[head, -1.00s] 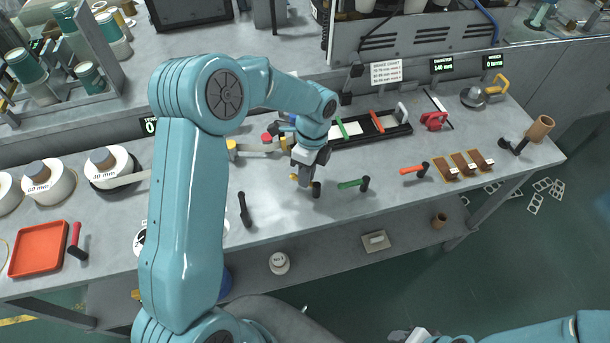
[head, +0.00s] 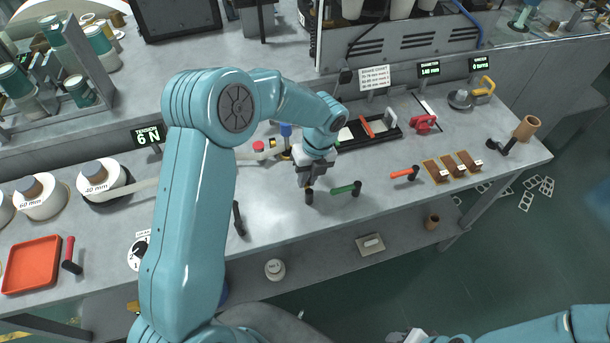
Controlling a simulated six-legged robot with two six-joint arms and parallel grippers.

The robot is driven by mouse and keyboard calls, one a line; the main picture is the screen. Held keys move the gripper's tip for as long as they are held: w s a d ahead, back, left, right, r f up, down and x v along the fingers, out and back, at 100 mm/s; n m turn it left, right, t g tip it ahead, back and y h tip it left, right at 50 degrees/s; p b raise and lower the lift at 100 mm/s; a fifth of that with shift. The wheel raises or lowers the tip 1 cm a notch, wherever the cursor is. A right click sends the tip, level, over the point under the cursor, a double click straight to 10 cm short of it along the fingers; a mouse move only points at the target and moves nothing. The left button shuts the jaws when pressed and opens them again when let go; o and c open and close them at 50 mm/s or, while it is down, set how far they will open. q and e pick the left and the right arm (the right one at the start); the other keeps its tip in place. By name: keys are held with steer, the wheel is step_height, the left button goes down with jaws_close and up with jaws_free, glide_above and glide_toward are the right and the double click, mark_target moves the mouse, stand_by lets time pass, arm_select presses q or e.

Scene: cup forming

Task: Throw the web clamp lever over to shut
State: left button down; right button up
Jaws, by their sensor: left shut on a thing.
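My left gripper (head: 311,180) is low over the front middle of the bench, fingers down. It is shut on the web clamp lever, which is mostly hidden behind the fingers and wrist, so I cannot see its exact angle. A short black-ended piece (head: 309,197) shows just below the fingertips. I cannot tell whether it is part of the held thing. Part of my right gripper (head: 412,336) shows at the bottom edge, away from the bench. Its fingers cannot be made out.
A green-handled tool (head: 343,189) lies close right of the gripper, an orange-handled one (head: 402,174) farther right. A black-handled tool (head: 238,219) lies to the left. Behind are a red button (head: 258,147), a blue-topped post (head: 286,131) and a black tray (head: 387,133).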

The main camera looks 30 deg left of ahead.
arm_select(q)
steer(key=shift+w+d+m, duration=0.1)
steer(key=shift+m, duration=0.3)
steer(key=c, duration=1.1)
jaws_free()
steer(key=shift+r, duration=0.1)
step_height(320, 180, up, 16)
steer(key=w+d, duration=0.2)
steer(key=shift+w+b, duration=0.15)
steer(key=shift+b, duration=0.3)
steer(key=shift+d, duration=0.1)
